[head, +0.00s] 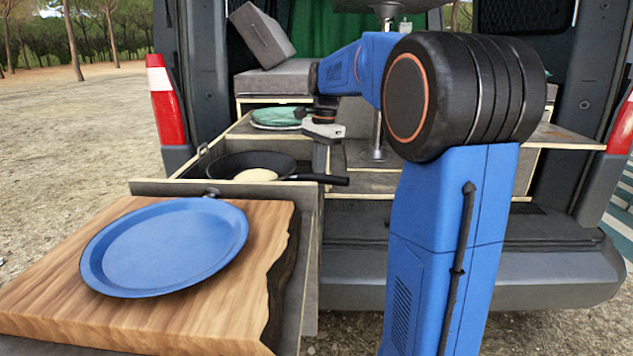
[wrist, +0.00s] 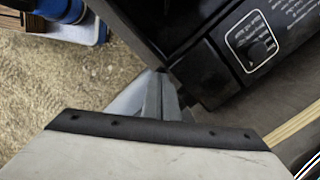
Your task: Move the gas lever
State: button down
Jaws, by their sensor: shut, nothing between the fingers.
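The gas lever (wrist: 262,49) is a small dark piece inside a white-outlined square on the black stove (wrist: 205,45), with white lettering around it, at the upper right of the wrist view. My gripper (wrist: 162,76) is shut and empty. Its fingertips are at the stove's lower corner, to the left of and below the lever in that view; I cannot tell whether they touch the stove. In the head view my gripper (head: 321,160) points down just right of the frying pan. The lever cannot be made out in the head view.
A black frying pan (head: 222,164) with pale food in it sits in the pulled-out drawer (head: 160,187), its handle pointing right. A blue plate (head: 165,245) lies on a wooden board (head: 215,318) in front. A green plate (head: 275,117) is behind. Gravel ground is open at left.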

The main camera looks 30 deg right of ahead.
jog(key=d, duration=0.1)
jog(key=d+r, duration=0.1)
jog(key=d, duration=0.1)
jog(key=shift+w, duration=0.1)
jog(key=shift+r, duration=0.1)
notch_tip(320, 180, up, 17)
jog(key=d, duration=0.1)
jog(key=shift+d, duration=0.4)
dwell(0.4)
dwell(0.4)
